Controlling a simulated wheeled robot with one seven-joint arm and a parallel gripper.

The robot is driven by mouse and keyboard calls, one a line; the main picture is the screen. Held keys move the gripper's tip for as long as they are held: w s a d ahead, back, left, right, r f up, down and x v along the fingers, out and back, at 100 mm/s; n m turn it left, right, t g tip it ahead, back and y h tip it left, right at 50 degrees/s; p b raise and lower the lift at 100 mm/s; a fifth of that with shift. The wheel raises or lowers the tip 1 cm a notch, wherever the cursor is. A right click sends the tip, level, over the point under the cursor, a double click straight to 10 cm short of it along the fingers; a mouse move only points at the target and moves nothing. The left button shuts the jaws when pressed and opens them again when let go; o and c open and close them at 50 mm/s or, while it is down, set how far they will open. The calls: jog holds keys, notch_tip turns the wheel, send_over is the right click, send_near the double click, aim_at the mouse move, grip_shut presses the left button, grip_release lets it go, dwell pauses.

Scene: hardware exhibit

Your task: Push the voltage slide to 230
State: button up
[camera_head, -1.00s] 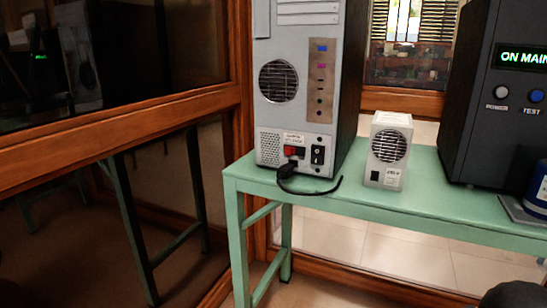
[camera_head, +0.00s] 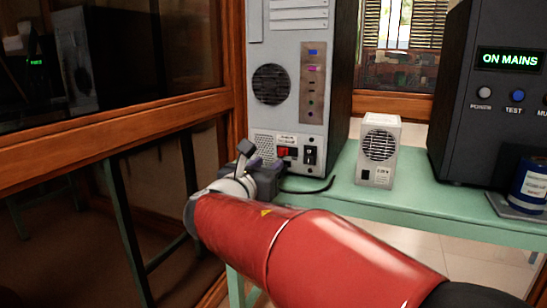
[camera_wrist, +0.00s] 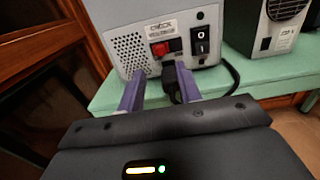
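The red voltage slide (camera_wrist: 160,48) is on the lower back panel of the grey computer case, under a label reading "CHECK VOLTAGE". It also shows in the head view (camera_head: 283,152). The number on the slide is too small to read. My gripper (camera_wrist: 160,70) is open, its two purple-grey fingers apart and pointing at the panel, just below the slide. Nothing is clearly held between the fingers. In the head view my gripper (camera_head: 252,156) is left of and close to the slide.
A black plug (camera_wrist: 178,82) with a cord sits below the slide, beside the right finger. A black power switch (camera_wrist: 202,40) is right of the slide. A small white fan box (camera_head: 379,150) stands on the green table (camera_head: 345,190); a dark "ON MAINS" unit (camera_head: 480,110) stands further right.

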aim_at(280, 154)
jog(key=x, duration=0.6)
jog(key=shift+w+d, duration=0.1)
jog(key=shift+w, duration=0.1)
grip_shut()
